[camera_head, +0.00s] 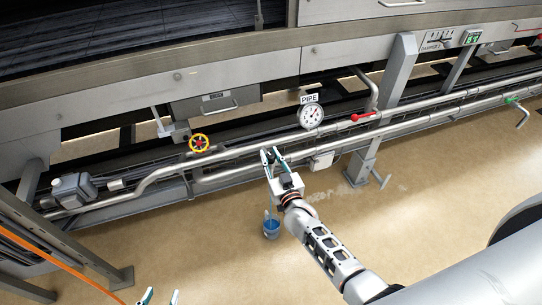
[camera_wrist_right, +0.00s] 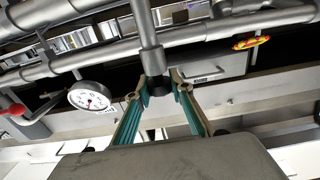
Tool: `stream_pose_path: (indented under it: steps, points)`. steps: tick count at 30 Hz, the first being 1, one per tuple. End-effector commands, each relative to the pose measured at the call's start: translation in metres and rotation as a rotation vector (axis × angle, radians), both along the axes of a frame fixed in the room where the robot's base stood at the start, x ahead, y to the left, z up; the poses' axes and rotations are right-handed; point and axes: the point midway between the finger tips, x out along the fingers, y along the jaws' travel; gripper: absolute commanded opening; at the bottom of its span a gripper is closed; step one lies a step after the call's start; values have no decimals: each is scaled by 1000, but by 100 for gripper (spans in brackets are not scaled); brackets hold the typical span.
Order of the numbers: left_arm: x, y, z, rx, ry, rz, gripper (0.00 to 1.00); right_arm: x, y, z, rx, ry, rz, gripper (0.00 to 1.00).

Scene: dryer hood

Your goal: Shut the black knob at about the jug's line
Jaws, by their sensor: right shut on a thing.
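A black knob (camera_wrist_right: 157,86) sits at the end of a short grey pipe stub in the right wrist view. My right gripper (camera_head: 271,153) is at the pipes in the head view, and its fingers (camera_wrist_right: 160,87) are shut on the knob, one on each side. The knob is hidden by the fingers in the head view. A blue jug (camera_head: 271,229) stands on the floor below my right gripper. My left gripper (camera_head: 160,297) shows only its two fingertips at the bottom edge; they are apart with nothing seen between them.
A pressure gauge (camera_head: 311,115) marked PIPE and a red lever (camera_head: 363,116) are to the right along the pipes. A green-handled valve (camera_head: 513,100) is at far right. The tan floor in front is mostly clear.

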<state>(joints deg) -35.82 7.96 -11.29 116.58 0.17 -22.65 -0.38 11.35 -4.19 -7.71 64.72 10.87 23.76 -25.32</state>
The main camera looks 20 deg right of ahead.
Motion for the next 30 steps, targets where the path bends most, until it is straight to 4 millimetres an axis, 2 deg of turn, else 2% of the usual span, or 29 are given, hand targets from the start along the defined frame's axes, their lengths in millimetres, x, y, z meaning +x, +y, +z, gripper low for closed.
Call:
stream_pose_path:
  steps: [15, 16, 18, 30]
  points:
    - [0, 0, -1, 2, 3, -2, 39, 0, 0, 0, 0, -1, -18, 0]
    - [0, 1, -1, 2, 3, -2, 39, 0, 0, 0, 0, -1, -17, 24]
    - [0, 1, -1, 3, 3, -2, 39, 1, 0, 0, 0, -1, -17, 39]
    - [-1, 2, -1, 6, 5, -2, 39, -3, 0, 0, 0, -1, -17, 39]
